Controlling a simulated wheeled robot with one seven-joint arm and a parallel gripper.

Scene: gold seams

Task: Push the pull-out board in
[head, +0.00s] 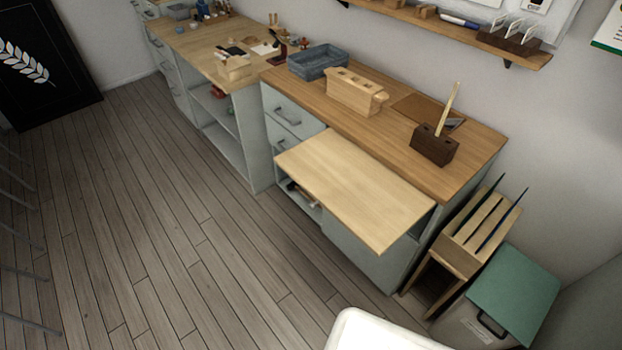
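The pull-out board (352,190) is a pale wooden panel. It sticks out from the front of a grey-green cabinet (358,252), just below the brown worktop (455,178). Its top is bare, and its front edge hangs out over the floor. Its back edge meets the cabinet under the worktop. My gripper is not in view.
On the worktop stand a blue-grey bin (318,60), a wooden block (354,92) and a dark block holding a stick (434,145). A slotted wooden rack (478,230) and a green-lidded bin (512,290) stand to the right. The plank floor (150,220) is open at left.

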